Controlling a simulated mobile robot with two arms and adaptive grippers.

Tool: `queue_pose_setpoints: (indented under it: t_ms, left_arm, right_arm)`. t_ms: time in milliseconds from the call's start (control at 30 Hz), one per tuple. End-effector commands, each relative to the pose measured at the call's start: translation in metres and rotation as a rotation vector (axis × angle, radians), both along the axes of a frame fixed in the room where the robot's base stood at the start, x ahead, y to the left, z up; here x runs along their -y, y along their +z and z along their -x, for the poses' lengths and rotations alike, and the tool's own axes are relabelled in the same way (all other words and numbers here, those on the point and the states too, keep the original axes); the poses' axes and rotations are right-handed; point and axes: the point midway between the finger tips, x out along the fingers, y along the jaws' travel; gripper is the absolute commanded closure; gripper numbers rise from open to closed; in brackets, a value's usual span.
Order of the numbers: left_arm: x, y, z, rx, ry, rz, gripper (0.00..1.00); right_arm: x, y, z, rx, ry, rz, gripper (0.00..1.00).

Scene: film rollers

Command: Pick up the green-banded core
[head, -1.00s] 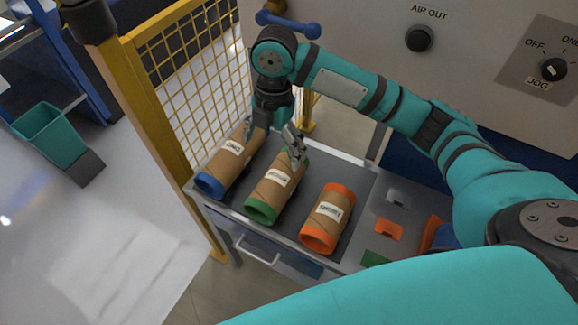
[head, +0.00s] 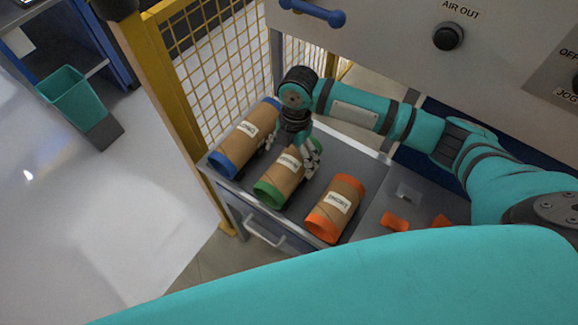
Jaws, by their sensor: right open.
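The green-banded core (head: 284,179) is a brown cardboard tube with a green ring at its near end and a white label. It lies between the other two cores on the grey cart top. My right gripper (head: 292,150) is over its far part, fingers pointing down, one finger to each side of the tube. The jaws are open; whether a finger touches the tube I cannot tell. My left gripper is not in view.
A blue-banded core (head: 240,140) lies close on the left and an orange-banded core (head: 336,207) on the right. The cart (head: 362,165) has orange pieces on its right part. A yellow mesh fence (head: 215,75) stands behind left, and a machine panel (head: 400,45) behind.

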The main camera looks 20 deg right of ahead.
Motion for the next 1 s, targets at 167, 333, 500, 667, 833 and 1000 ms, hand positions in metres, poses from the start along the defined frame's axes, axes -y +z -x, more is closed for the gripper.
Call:
queue_pose_setpoints:
  t_ms: [167,333,500,667,833,1000]
  left_arm:
    - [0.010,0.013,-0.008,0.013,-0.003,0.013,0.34]
    - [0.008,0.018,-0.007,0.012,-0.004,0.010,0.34]
    - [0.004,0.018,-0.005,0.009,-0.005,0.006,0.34]
    - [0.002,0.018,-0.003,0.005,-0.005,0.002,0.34]
    - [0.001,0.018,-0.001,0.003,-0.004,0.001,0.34]
    - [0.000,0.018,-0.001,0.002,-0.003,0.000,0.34]
  right_arm:
    - [-0.003,-0.018,0.003,-0.004,0.000,0.001,0.00]
    - [-0.005,-0.044,0.004,-0.003,0.000,0.001,0.00]
    - [-0.006,-0.052,0.004,0.000,0.002,0.000,0.00]
    - [-0.006,-0.052,0.004,0.000,0.001,0.000,0.01]
    - [-0.005,-0.052,0.004,0.000,0.001,0.000,0.24]
    - [-0.005,-0.051,0.004,0.000,0.001,0.000,0.46]
